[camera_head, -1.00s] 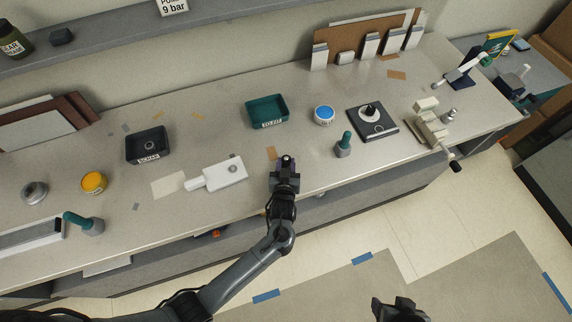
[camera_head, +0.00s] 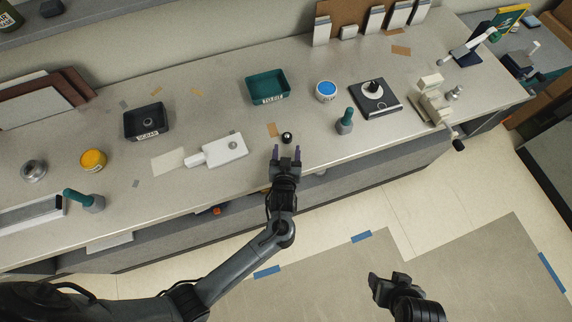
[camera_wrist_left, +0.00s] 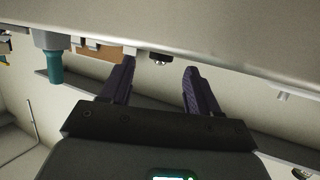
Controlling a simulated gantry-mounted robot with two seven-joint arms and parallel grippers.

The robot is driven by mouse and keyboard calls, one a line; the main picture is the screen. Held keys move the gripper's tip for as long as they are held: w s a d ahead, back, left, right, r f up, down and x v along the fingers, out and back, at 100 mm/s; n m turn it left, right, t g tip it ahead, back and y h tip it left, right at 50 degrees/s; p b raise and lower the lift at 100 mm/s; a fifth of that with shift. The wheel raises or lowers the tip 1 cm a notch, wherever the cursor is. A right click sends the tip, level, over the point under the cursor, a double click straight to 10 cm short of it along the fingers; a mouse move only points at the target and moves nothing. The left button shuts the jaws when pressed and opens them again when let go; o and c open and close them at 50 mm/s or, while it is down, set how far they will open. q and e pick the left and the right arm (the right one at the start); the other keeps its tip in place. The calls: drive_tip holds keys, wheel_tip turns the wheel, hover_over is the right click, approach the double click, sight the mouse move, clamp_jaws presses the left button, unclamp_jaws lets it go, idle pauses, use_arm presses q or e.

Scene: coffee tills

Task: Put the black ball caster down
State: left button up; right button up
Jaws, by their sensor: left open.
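The small black ball caster (camera_head: 287,137) stands on the grey counter near its front edge. It also shows in the left wrist view (camera_wrist_left: 160,58), beyond the fingertips and roughly between their lines. My left gripper (camera_head: 286,151) is open and empty, just in front of the caster on the counter's front side. Its two dark purple fingers stand apart in the left wrist view (camera_wrist_left: 158,72), and a gap separates them from the caster. My right gripper (camera_head: 384,281) is over the floor, away from the counter; its jaws are too unclear to read.
A white device (camera_head: 224,150) lies left of the caster, and a teal-handled tool (camera_head: 346,121) stands to its right. Behind are a teal tray (camera_head: 283,91), a blue-lidded tub (camera_head: 326,91) and a black tamper stand (camera_head: 391,103). A black scrap tray (camera_head: 163,127) is farther left.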

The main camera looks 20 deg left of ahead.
use_arm(q)
drive_tip(key=v, duration=0.6)
drive_tip(key=shift+s, duration=0.15)
drive_tip(key=shift+s+a+f+g+h, duration=0.2)
drive_tip(key=shift+s+f+g+h, duration=0.1)
drive_tip(key=shift+h, duration=0.2)
drive_tip(key=s+a+r+m+g+h, duration=0.2)
drive_tip(key=s+a+m+g, duration=0.1)
drive_tip(key=s, duration=0.7)
drive_tip(key=s+a+r+m+g+h, duration=0.2)
drive_tip(key=s+a+g, duration=0.3)
drive_tip(key=s, duration=0.5)
drive_tip(key=shift+r+m+g, duration=0.3)
drive_tip(key=shift+m+g, duration=0.1)
drive_tip(key=shift+g, duration=0.4)
drive_tip(key=shift+s, duration=0.1)
wheel_tip(320, 180, up, 14)
drive_tip(key=p, duration=1.4)
drive_tip(key=shift+r+p, duration=0.25)
drive_tip(key=shift+p, duration=0.05)
drive_tip(key=shift+d+f, duration=0.1)
